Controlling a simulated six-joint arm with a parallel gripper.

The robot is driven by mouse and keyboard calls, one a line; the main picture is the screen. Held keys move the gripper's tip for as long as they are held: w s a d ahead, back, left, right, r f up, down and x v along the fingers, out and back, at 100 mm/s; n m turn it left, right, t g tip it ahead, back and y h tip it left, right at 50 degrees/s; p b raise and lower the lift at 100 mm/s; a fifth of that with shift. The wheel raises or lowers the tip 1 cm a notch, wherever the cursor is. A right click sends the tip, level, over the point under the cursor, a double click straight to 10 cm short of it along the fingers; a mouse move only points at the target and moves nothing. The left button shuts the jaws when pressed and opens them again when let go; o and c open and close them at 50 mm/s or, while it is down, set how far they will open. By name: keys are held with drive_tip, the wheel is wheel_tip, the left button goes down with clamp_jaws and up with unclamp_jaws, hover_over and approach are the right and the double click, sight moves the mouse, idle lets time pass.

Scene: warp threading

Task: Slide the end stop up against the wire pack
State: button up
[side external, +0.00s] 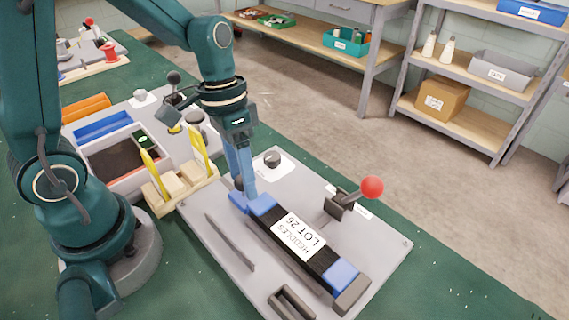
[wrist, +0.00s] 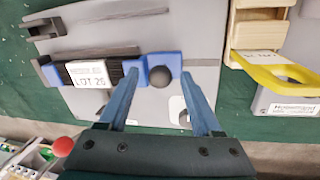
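The wire pack (side external: 285,238) is a dark bundle with a white "HEDDLES LOT 26" label and blue end pieces, lying on the grey board. It also shows in the wrist view (wrist: 110,71), left of the fingers. The end stop (wrist: 171,60) is a blue block with a dark round knob, at the pack's right end there. In the side view the end stop (side external: 237,199) is partly hidden by my fingers. My gripper (wrist: 160,76) is open, its blue fingers pointing down on either side of the knob. It also shows in the side view (side external: 248,188). Whether stop and pack touch is unclear.
A red-knobbed lever (side external: 371,187) stands on the board beyond the pack. A dark handle (side external: 290,302) and a thin bar (side external: 230,242) lie nearer. A wooden rack with yellow tools (side external: 180,185) and a grey bin (side external: 118,158) stand left of the board.

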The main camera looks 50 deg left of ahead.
sight(234, 199)
drive_tip(key=shift+w+a+r, duration=0.1)
drive_tip(key=shift+a+r, duration=0.15)
drive_tip(key=shift+r, duration=1)
drive_tip(key=shift+a+r, duration=0.25)
drive_tip(key=shift+r, duration=1)
drive_tip(key=shift+d+r, duration=0.1)
drive_tip(key=shift+r, duration=0.15)
drive_tip(key=s+r+n+t+y, duration=0.2)
drive_tip(key=s+r+t, duration=0.2)
drive_tip(key=s+t, duration=0.2)
drive_tip(key=shift+s+a+r, duration=0.3)
drive_tip(key=shift+a, duration=0.15)
